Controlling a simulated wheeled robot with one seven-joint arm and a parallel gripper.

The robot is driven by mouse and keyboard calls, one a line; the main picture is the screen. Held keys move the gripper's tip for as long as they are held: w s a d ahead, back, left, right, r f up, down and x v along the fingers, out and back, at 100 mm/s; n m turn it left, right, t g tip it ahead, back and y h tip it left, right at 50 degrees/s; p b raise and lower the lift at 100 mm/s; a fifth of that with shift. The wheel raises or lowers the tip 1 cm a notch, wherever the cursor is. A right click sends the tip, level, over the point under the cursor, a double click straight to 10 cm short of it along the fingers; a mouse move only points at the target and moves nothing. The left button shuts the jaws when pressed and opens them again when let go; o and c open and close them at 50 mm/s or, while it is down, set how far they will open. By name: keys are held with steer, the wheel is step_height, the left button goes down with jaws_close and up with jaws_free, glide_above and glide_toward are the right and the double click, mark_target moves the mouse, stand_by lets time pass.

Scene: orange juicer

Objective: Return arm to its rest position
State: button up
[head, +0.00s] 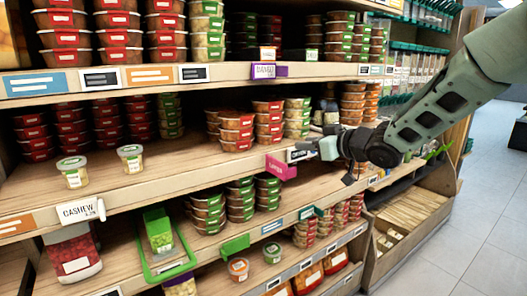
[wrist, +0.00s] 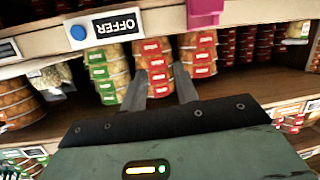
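My gripper (head: 328,149) is at the end of my arm, which reaches in from the upper right of the head view. It is in front of the middle shelf, close to a dark price tag (head: 300,154). In the wrist view my gripper (wrist: 161,78) has its two fingers apart, pointing at stacked tubs with red labels (wrist: 154,55). I see nothing held between the fingers; the tubs appear to be behind the tips. The exact gap to the shelf cannot be told.
Shelves of stacked tubs fill the left and middle. A pink tag (head: 281,168) sticks out from the middle shelf edge near my gripper. Two small jars (head: 73,171) (head: 130,158) stand on that shelf. A wooden bin (head: 405,225) is below my arm. Tiled floor (head: 480,240) is clear at right.

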steer(key=s+f+g+h, duration=0.3)
steer(key=s+g, duration=0.1)
steer(key=s, duration=1)
steer(key=s+d+f+m+g+h, duration=0.1)
steer(key=s+f+g+h, duration=0.2)
steer(key=s, duration=1.2)
steer(key=s+d+f+g+h, duration=0.1)
steer(key=s+f+g+h, duration=0.2)
steer(key=s, duration=1.2)
steer(key=shift+f+g+p, duration=0.45)
steer(key=shift+f+g, duration=0.35)
steer(key=shift+f, duration=0.05)
